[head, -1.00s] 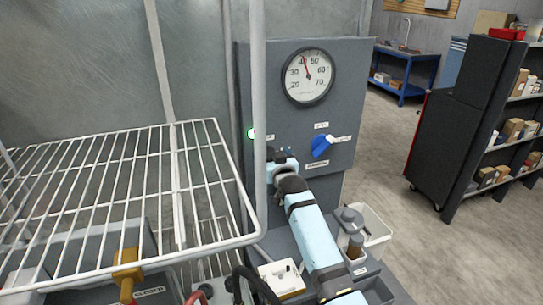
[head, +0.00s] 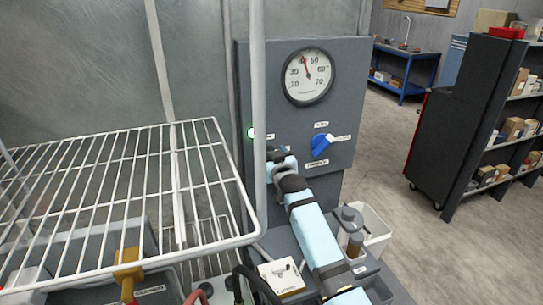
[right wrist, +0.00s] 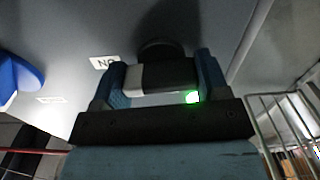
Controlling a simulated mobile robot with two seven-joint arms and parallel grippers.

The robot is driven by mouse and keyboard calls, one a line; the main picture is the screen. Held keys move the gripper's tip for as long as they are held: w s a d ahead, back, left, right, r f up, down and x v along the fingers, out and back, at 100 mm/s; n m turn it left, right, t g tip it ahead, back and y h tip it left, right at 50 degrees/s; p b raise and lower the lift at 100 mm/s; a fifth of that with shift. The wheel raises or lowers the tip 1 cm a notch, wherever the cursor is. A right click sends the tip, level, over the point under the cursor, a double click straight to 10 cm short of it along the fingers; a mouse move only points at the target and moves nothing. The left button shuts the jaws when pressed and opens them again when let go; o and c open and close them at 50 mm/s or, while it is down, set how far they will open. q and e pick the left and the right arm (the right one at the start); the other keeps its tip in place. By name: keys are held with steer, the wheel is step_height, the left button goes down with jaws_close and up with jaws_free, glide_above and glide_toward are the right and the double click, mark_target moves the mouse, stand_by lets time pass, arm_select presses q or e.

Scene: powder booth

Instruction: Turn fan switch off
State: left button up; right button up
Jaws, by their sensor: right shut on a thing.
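A grey control panel (head: 300,115) stands in the middle of the head view. My right gripper (head: 280,157) is up against the panel's lower left part. In the right wrist view the right gripper (right wrist: 163,78) has its blue fingers on both sides of a switch (right wrist: 163,74) with a dark base and a pale grey part, and is shut on it. The arm and gripper hide this switch in the head view. A green light (head: 251,133) is lit beside it; it also shows in the right wrist view (right wrist: 193,97). My left gripper is not in view.
A blue knob (head: 320,145) sits right of my gripper, below a round gauge (head: 308,76). A white post (head: 258,100) and wire rack (head: 120,190) stand close on the left. A bottle (head: 355,245) and white bin (head: 375,225) are below right.

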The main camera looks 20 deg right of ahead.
steer(key=n, duration=0.3)
steer(key=shift+p, duration=0.35)
steer(key=n, duration=0.5)
steer(key=shift+p, duration=0.3)
steer(key=n, duration=0.4)
steer(key=shift+a, duration=0.1)
steer(key=n+p, duration=0.1)
steer(key=n, duration=0.3)
steer(key=shift+n, duration=0.3)
steer(key=o, duration=0.9)
steer(key=shift+a, duration=0.1)
steer(key=shift+o, duration=0.2)
